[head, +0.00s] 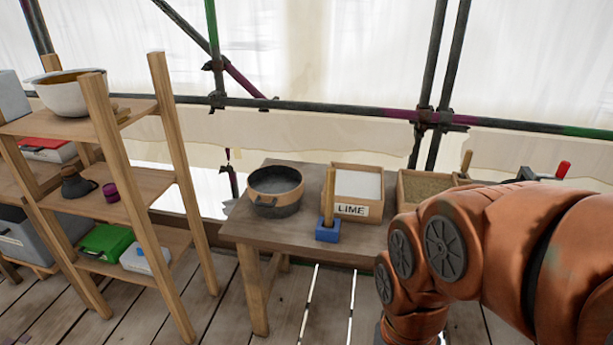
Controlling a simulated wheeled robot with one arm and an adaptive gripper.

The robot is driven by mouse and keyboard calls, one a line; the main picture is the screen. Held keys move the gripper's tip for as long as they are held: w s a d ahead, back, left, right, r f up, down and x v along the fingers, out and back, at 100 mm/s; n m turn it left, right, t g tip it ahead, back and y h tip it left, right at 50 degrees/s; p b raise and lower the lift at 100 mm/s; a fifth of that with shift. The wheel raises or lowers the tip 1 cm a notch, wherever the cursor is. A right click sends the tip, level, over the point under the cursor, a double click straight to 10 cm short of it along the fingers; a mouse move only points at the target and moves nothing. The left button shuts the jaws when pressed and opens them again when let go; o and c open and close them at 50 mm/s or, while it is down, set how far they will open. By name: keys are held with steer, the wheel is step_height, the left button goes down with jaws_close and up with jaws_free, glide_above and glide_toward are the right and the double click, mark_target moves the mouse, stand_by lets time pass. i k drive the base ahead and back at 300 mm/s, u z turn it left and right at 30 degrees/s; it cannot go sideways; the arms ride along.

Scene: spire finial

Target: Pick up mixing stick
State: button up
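A wooden stick (328,192), which looks like the mixing stick, stands upright in a small blue block (327,231). The block is near the front edge of the wooden table (256,228), in front of the box labelled LIME. The stick's lower end is hidden in the block. My orange arm fills the right of the head view and covers the table's right part. My gripper is not in view, so whether it is open or shut does not show.
A dark round pan (275,190) sits left of the stick. The LIME box (356,189) and a sand-filled box (422,188) stand behind and right. A wooden shelf (168,150) with a bowl (68,94) stands left. Scaffold poles run behind.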

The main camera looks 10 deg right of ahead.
mark_target(331, 171)
steer(key=k, duration=0.55)
steer(key=u, duration=0.85)
steer(key=i, duration=1.4)
steer(key=z, duration=0.4)
